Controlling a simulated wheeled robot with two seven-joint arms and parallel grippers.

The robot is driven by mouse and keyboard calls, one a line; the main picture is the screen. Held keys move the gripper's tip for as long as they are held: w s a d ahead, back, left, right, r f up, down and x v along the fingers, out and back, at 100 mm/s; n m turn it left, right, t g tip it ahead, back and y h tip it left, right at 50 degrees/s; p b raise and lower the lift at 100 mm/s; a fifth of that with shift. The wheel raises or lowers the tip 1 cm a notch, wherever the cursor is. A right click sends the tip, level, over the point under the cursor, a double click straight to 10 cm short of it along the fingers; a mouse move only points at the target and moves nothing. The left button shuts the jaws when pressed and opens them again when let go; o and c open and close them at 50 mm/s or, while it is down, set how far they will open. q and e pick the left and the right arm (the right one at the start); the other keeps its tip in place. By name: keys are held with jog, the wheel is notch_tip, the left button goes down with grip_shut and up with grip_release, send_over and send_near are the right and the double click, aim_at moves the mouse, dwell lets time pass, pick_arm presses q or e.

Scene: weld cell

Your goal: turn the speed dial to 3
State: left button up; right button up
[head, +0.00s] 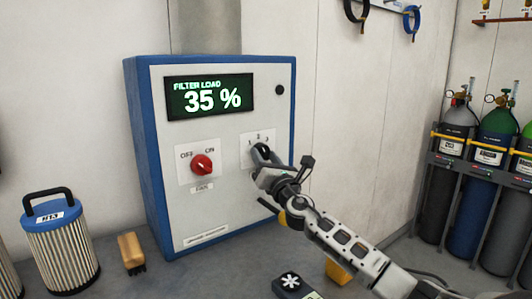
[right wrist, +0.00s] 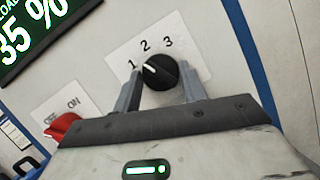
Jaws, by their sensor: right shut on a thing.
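The speed dial is a round black knob on a white plate marked 1, 2 and 3. In the right wrist view the dial (right wrist: 160,70) sits between the two fingers of my right gripper (right wrist: 161,88), which is shut on it. Its white pointer line slants to the upper left, roughly between 1 and 2. In the head view my right gripper (head: 262,158) reaches the plate (head: 258,136) from the lower right and hides most of the dial. My left gripper is not in view.
A red OFF/ON knob (head: 202,165) is left of the dial on the blue-edged cabinet (head: 145,150). The display (head: 210,97) reads filter load 35 %. A pleated filter (head: 60,245) and a brush (head: 131,252) stand at left; gas cylinders (head: 495,140) are racked at right.

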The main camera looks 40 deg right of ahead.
jog(key=m+g+h, duration=0.1)
jog(key=m, duration=0.3)
jog(key=shift+a+r, duration=0.1)
jog(key=m+g+h, duration=0.1)
jog(key=m+g, duration=0.1)
jog(key=m, duration=0.2)
jog(key=shift+a+r, duration=0.1)
jog(key=m+g, duration=0.2)
jog(key=m, duration=0.2)
jog(key=shift+r+m, duration=0.1)
jog(key=shift+m, duration=0.3)
jog(key=shift+r+m+g, duration=0.1)
jog(key=shift+m+g, duration=0.4)
jog(key=shift+m, duration=1)
jog(key=shift+y, duration=0.3)
jog(key=o, duration=1)
